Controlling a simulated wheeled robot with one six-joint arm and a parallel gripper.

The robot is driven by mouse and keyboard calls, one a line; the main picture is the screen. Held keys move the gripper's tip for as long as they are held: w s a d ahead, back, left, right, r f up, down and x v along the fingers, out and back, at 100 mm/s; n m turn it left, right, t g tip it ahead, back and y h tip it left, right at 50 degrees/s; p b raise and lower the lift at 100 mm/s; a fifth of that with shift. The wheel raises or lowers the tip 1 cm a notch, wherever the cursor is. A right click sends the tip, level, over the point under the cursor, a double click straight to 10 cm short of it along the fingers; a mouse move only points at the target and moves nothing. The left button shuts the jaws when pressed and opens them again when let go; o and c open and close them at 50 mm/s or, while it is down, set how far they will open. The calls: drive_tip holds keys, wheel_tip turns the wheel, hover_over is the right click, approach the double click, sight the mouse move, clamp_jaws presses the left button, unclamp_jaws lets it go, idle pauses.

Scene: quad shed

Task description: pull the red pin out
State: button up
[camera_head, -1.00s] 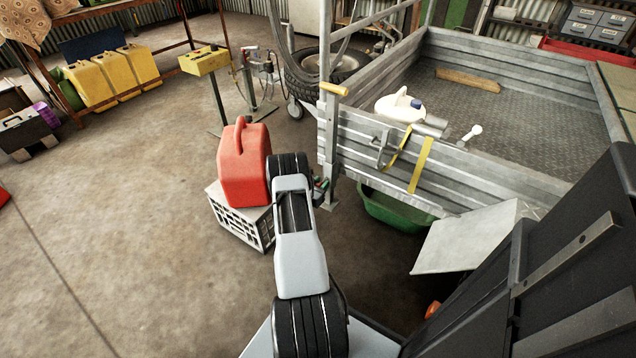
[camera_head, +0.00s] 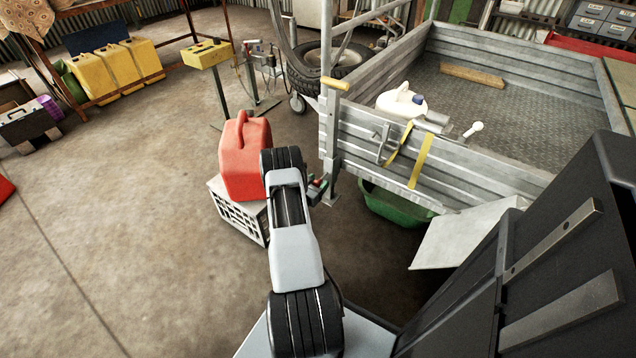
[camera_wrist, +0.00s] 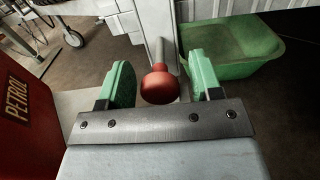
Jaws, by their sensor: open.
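The red pin shows in the wrist view as a round red knob (camera_wrist: 160,85) on a grey metal shaft, which runs back to the galvanised post at the trailer's corner. My gripper (camera_wrist: 160,68) is open, with one green finger to the left of the knob and one to its right. A gap shows between the knob and each finger, so it does not look gripped. In the head view my gripper (camera_head: 316,190) is beside the post, largely hidden by my own arm.
A red petrol can (camera_head: 244,165) stands on a white crate (camera_head: 238,218) just left of my arm. The trailer (camera_head: 450,165) is on the right, with a green tub (camera_head: 395,210) below its side. The concrete floor at left is open.

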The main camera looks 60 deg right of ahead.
drive_tip(key=w+a+p, duration=0.1)
drive_tip(key=a+p, duration=0.1)
drive_tip(key=a, duration=1.1)
drive_tip(key=shift+a, duration=0.15)
drive_tip(key=shift+w+f, duration=0.1)
drive_tip(key=s+a+m+g+y+p, duration=0.1)
drive_tip(key=s+a+m+g+y, duration=0.25)
drive_tip(key=s+m+g, duration=0.35)
drive_tip(key=s+a+r+m+g+y+p, duration=0.25)
drive_tip(key=a+r+y, duration=0.2)
drive_tip(key=r, duration=0.35)
drive_tip(key=w+a+r+m+t+y+p, duration=0.2)
drive_tip(key=a+r+t+p, duration=0.3)
drive_tip(key=r, duration=1.1)
drive_tip(key=w+a+r+m+t+y+p, duration=0.2)
drive_tip(key=a+r+m+t+y+p, duration=0.1)
drive_tip(key=a+r+p, duration=0.7)
drive_tip(key=w+a+r+m+t+y+p, duration=0.2)
drive_tip(key=a+r+t+y+p, duration=0.3)
drive_tip(key=a+r, duration=0.8)
wheel_tip(320, 180, up, 11)
drive_tip(key=shift+w+a+f+t+p, duration=0.1)
drive_tip(key=shift+w+a+t+p, duration=0.25)
drive_tip(key=shift+t+p, duration=0.7)
